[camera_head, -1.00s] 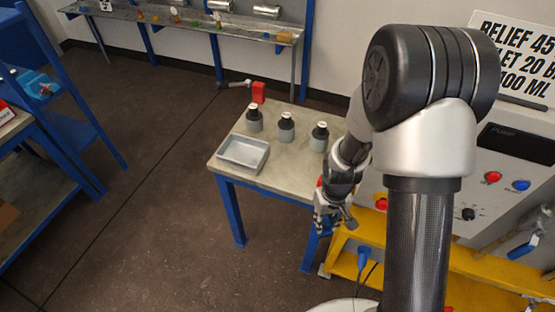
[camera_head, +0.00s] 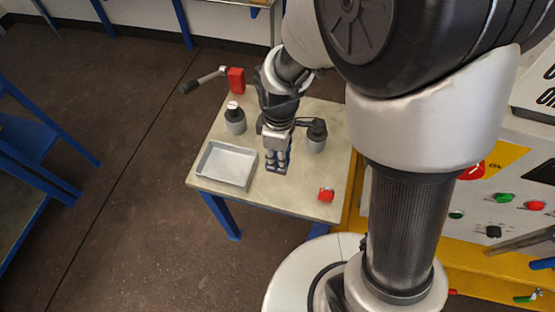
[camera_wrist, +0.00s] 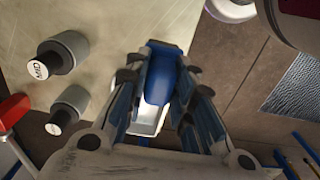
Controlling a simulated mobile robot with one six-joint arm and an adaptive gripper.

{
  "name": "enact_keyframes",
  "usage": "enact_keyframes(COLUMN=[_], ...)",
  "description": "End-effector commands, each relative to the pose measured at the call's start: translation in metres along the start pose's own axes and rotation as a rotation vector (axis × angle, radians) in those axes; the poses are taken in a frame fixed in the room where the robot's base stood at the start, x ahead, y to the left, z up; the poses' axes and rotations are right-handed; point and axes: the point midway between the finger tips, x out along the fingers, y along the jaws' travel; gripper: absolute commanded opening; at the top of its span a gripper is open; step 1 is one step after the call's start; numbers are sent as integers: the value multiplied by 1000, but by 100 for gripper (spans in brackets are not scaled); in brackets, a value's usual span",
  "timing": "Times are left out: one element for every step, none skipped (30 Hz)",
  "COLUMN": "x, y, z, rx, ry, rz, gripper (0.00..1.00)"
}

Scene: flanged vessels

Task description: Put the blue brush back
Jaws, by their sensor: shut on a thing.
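My gripper (camera_head: 278,165) points down over the grey tabletop, just right of the shallow light-grey tray (camera_head: 207,180) in the head view. In the wrist view, my gripper (camera_wrist: 160,100) has its fingers closed on both sides of the blue brush (camera_wrist: 158,80). The brush's lower part is hidden between the fingers, and I cannot tell if it touches the table. A pale rim, probably the tray (camera_wrist: 150,127), shows below the brush in the wrist view.
Dark-capped grey bottles stand on the table (camera_head: 300,200), one behind the tray (camera_head: 235,119) and one right of my gripper (camera_head: 316,138). A red block with a lever (camera_head: 236,80) is at the far left corner. A small red thing (camera_head: 326,195) lies front right.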

Motion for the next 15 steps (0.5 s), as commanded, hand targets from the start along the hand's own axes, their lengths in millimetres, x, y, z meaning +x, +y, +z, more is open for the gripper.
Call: enact_keyframes(x=[20,28,38,46,52,60,66,70,74,77,79,81,82,83,86], y=[-1,-1,-1,-1,-1,-1,-1,0,0,0,0,0,0,0,0], z=[1,1,1,1,1,1,1,1,0,0,0,0,0,0,0], rx=[1,1,1,1,2,2,2,2,2,2,2,2,2,2,2], ry=[-3,-3,-3,-3,-3,-2,-2,-1,-1,-1,-1,0,1,1,0], rz=[-4,-4,-4,-4,-4,-3,-3,-2,-2,-2,-1,0,1,1,0], gripper=[4,4,4,4,4,4,4,4,4,4,4,4,4,4,4])
